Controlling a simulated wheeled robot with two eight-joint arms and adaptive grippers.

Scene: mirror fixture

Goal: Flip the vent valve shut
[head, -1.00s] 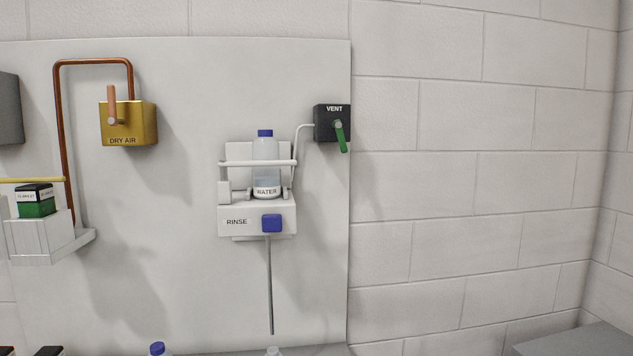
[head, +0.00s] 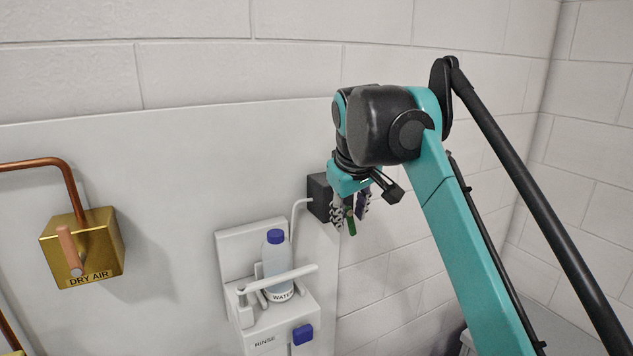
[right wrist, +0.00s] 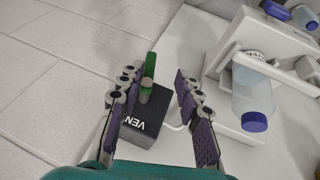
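The vent valve is a black box (head: 319,198) at the right edge of the white panel, with a green lever (head: 351,223) hanging down. In the right wrist view, part of the VENT label shows on the box (right wrist: 150,130). There the green lever (right wrist: 151,66) sticks out past the box. My right gripper (head: 350,204) is at the box, with its fingers on either side of the lever. In the right wrist view my right gripper (right wrist: 157,74) is open; the lever lies close to the left finger, and contact cannot be told. My left gripper is out of view.
A rinse unit (head: 265,342) holding a water bottle (head: 277,261) behind a white bar is left of and below the vent valve. A brass dry air valve (head: 100,250) is farther left. The brick wall (head: 480,110) right of the panel is bare.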

